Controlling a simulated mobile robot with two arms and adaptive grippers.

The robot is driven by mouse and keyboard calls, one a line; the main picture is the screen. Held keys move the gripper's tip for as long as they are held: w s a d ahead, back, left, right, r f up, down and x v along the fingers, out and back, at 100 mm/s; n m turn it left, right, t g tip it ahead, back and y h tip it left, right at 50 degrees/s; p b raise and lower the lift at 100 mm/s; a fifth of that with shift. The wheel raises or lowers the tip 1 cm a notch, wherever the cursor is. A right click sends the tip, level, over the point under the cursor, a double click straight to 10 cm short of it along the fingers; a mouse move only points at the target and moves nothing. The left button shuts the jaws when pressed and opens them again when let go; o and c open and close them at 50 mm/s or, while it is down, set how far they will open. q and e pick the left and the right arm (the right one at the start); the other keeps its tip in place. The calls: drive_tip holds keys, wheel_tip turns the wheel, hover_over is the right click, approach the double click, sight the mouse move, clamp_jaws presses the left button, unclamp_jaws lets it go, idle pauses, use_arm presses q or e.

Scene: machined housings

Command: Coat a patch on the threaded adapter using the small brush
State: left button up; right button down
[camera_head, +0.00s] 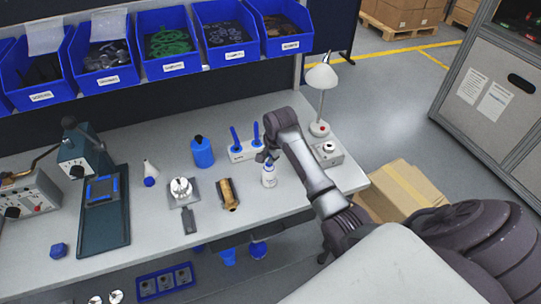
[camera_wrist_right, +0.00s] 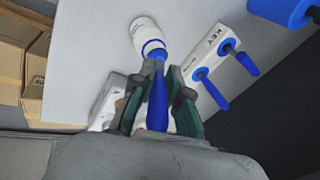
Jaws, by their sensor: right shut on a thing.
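My right gripper (camera_head: 266,157) is shut on a blue-handled tool, apparently the small brush (camera_wrist_right: 157,100), whose handle stands between the fingers in the wrist view. The brush's far end meets the blue-collared neck of a small white bottle (camera_head: 269,178), also in the wrist view (camera_wrist_right: 145,35). I cannot tell whether the tip is inside the neck. A brass-coloured cylindrical fitting (camera_head: 228,194), which looks like the threaded adapter, lies on the bench left of the bottle. Its coating cannot be made out. My left gripper is not in view.
A white block (camera_head: 241,155) labelled KEY holds two blue-handled tools behind the gripper. A blue bottle (camera_head: 203,153), a silver part on a grey plate (camera_head: 191,200) and a lamp (camera_head: 321,78) stand around. Blue bins (camera_head: 174,68) hang above. The bench's front middle is clear.

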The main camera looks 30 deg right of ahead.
drive_tip(key=shift+w+r, duration=0.1)
drive_tip(key=shift+r, duration=3.35)
